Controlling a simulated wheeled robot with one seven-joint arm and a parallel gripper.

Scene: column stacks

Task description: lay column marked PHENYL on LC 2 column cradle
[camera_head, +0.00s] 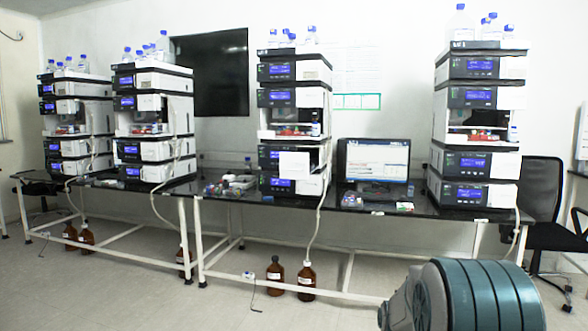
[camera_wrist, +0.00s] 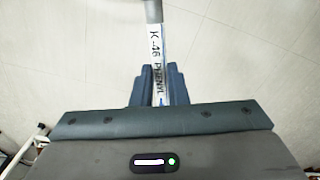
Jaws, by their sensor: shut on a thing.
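The column marked PHENYL (camera_wrist: 156,40) shows in the wrist view as a thin rod with a white label reading "K-46 PHENYL" and a grey end at the top. My gripper (camera_wrist: 158,72) is shut on it, with blue-grey fingers on both sides of its lower part. The lower end is hidden by the gripper. Behind the column there is only pale floor. In the head view I cannot make out the LC 2 column cradle or tell which stack is LC 2. The stacks have open middle bays, as in the centre stack (camera_head: 294,122) and the right stack (camera_head: 478,127).
Two more stacks (camera_head: 152,125) (camera_head: 78,127) stand to the left on the black bench (camera_head: 380,203). A monitor (camera_head: 373,160) stands between the centre and right stacks. Brown bottles (camera_head: 306,281) stand on the floor below. A black chair (camera_head: 545,195) is at the right. The floor in front is open.

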